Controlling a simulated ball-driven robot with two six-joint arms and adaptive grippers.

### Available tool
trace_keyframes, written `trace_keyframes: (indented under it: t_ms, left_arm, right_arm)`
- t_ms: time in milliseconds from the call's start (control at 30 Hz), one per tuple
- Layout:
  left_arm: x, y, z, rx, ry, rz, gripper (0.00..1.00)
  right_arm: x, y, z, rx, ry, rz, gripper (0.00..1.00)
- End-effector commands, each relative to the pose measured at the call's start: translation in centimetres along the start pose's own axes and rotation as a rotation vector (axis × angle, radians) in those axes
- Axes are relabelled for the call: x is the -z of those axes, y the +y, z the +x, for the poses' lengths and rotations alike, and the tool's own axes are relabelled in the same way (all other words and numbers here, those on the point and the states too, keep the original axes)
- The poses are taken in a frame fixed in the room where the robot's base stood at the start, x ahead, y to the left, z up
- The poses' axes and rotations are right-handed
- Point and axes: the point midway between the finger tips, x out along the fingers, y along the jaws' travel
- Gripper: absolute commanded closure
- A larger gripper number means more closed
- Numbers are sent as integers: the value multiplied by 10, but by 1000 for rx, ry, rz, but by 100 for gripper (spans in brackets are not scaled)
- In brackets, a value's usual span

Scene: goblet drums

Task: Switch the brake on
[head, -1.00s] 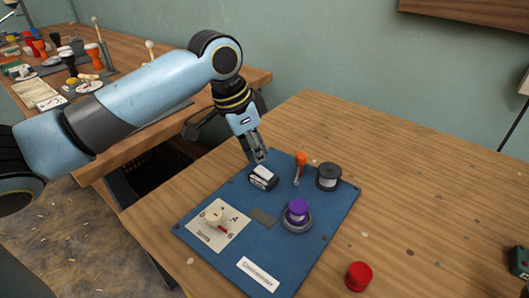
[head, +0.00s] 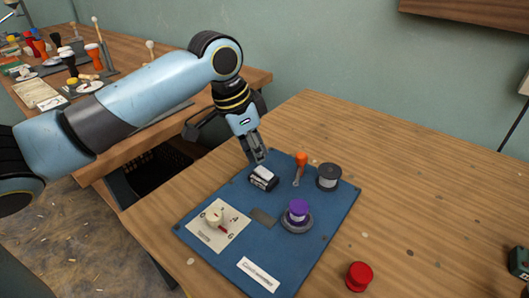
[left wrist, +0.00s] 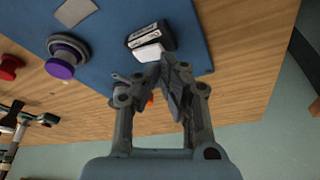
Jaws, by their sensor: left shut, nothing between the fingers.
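The brake looks to be the black-and-white rocker switch (head: 263,179) on the blue panel (head: 318,238); its label is too small to read. It also shows in the left wrist view (left wrist: 150,40), its white part nearest my fingers. My left gripper (head: 258,158) is shut and empty, its fingertips at the switch's far edge in the head view. In the left wrist view the shut fingertips (left wrist: 168,62) are right by the white part; I cannot tell whether they touch. My right gripper is not in view.
The panel also bears a white dial plate (head: 238,235), a purple knob (head: 298,208), an orange-handled lever (head: 300,165) and a dark spool (head: 328,177). A red knob (head: 359,275) stands on the table. The table's right side is mostly clear. Drums stand on another bench at the back left.

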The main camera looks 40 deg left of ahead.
Motion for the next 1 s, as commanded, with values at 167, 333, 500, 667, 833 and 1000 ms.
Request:
trace_keyframes:
  t_ms: [167,333,500,667,833,1000]
  left_arm:
    - [0,0,0,0,0,0,100]
    - [0,0,0,0,0,0,100]
    - [-1,0,2,0,0,0,100]
    - [-2,0,4,0,0,0,100]
    - [-2,0,7,0,-1,0,100]
    - [-3,0,9,0,-1,0,100]
  right_arm:
    - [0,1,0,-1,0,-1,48]
    - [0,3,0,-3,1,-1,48]
    - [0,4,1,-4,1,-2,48]
    - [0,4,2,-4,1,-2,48]
    - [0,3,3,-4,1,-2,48]
    - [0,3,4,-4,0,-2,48]
